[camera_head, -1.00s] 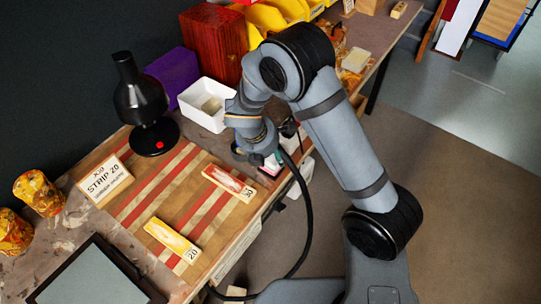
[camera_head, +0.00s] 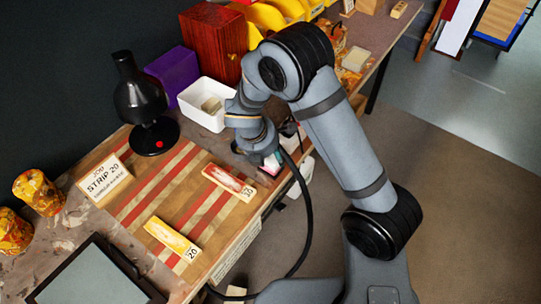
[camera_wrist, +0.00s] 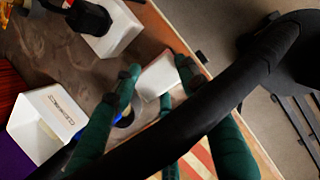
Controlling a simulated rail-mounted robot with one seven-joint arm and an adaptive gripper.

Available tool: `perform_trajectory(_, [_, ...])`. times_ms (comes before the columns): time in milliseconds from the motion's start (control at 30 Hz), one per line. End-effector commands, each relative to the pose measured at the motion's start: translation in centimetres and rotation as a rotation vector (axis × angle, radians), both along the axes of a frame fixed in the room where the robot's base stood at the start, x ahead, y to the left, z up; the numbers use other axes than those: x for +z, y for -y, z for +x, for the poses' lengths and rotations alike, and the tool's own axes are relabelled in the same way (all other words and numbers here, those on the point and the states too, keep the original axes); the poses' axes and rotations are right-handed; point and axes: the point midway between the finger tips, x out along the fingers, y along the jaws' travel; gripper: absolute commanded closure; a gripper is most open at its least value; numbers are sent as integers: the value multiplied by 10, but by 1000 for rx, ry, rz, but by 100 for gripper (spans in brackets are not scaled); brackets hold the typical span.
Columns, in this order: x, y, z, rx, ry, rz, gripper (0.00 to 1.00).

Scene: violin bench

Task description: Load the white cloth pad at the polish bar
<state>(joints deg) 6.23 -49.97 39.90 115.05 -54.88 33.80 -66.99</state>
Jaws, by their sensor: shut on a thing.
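My gripper (camera_wrist: 158,68) has green fingers on either side of a white block-like pad (camera_wrist: 156,79), which I take to be the white cloth pad, and is shut on it. In the head view my gripper (camera_head: 268,157) hangs over the bench's front edge, right of the striped board, partly hidden by my arm. A reddish bar (camera_head: 229,183) with a number label lies on the striped board (camera_head: 150,197). A yellow bar (camera_head: 172,238) marked 20 lies nearer the front. I cannot tell which is the polish bar.
A black lamp-like object (camera_head: 140,105), white bin (camera_head: 207,104), purple box (camera_head: 174,75) and red wooden box (camera_head: 214,42) line the back. A dark panel (camera_head: 95,275) lies at front left.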

Motion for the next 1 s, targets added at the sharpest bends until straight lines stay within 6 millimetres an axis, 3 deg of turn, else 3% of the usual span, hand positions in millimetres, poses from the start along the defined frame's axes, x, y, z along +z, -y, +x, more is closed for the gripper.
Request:
perform_trajectory(333, [5, 1, -1, 0, -3, -2, 82])
perform_trajectory(1000, [65, 0, -1, 0, -2, -1, 82])
